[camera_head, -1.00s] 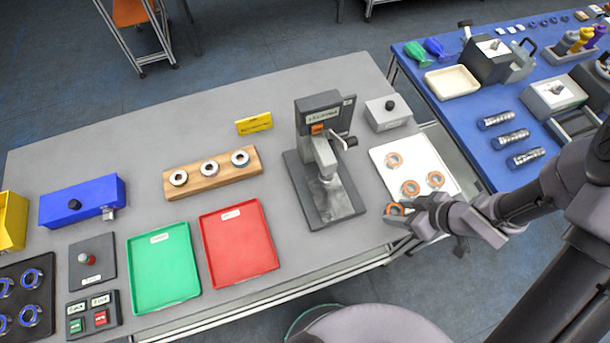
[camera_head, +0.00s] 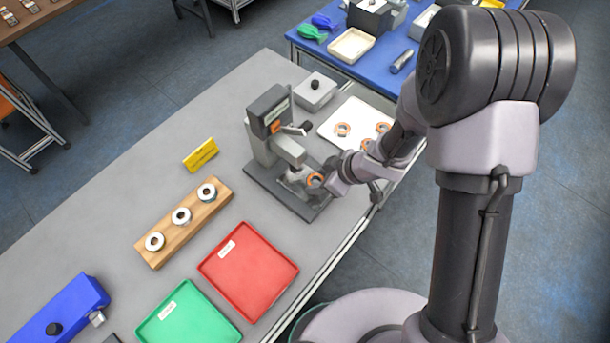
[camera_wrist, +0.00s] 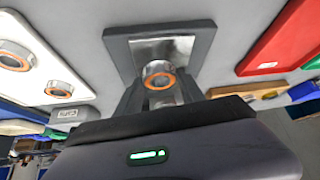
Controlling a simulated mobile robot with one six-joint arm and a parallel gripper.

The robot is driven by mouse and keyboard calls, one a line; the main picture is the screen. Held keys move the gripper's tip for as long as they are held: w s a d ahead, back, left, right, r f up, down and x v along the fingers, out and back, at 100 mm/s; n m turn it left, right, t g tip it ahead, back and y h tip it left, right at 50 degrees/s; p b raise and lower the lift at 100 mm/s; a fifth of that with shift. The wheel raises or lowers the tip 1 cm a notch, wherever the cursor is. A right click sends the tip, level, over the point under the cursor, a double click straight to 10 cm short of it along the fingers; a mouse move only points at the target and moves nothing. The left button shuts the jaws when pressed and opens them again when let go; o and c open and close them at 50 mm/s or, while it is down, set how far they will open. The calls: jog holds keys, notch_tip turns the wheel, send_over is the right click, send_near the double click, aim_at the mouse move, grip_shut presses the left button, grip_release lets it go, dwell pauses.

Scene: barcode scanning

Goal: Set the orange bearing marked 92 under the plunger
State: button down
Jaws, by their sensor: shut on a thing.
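An orange-ringed bearing (camera_head: 315,180) is held in my gripper (camera_head: 324,183) at the front of the press, over the dark base plate (camera_head: 318,207). In the wrist view the bearing (camera_wrist: 159,76) sits between the two fingers of my gripper (camera_wrist: 160,92), with the press's bright metal plate (camera_wrist: 180,45) just beyond it. The press (camera_head: 268,118) stands upright at the table's right part. The plunger tip and any gap below the bearing cannot be made out. No number is readable on the bearing.
A white tray (camera_head: 343,113) holds other orange bearings behind my arm. A grey box (camera_head: 315,93) stands behind the press. A wooden rack (camera_head: 207,217) with three rings, a red tray (camera_head: 268,262) and a green tray (camera_head: 185,318) lie to the left.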

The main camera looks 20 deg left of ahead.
aim_at(299, 178)
jog(key=a, duration=0.4)
jog(key=shift+w, duration=0.2)
jog(key=shift+a+f+b, duration=0.2)
jog(key=shift+f+b, duration=0.45)
jog(key=shift+f, duration=0.2)
jog(key=shift+d+r, duration=0.1)
jog(key=shift+d, duration=0.05)
jog(key=c, duration=0.7)
grip_release()
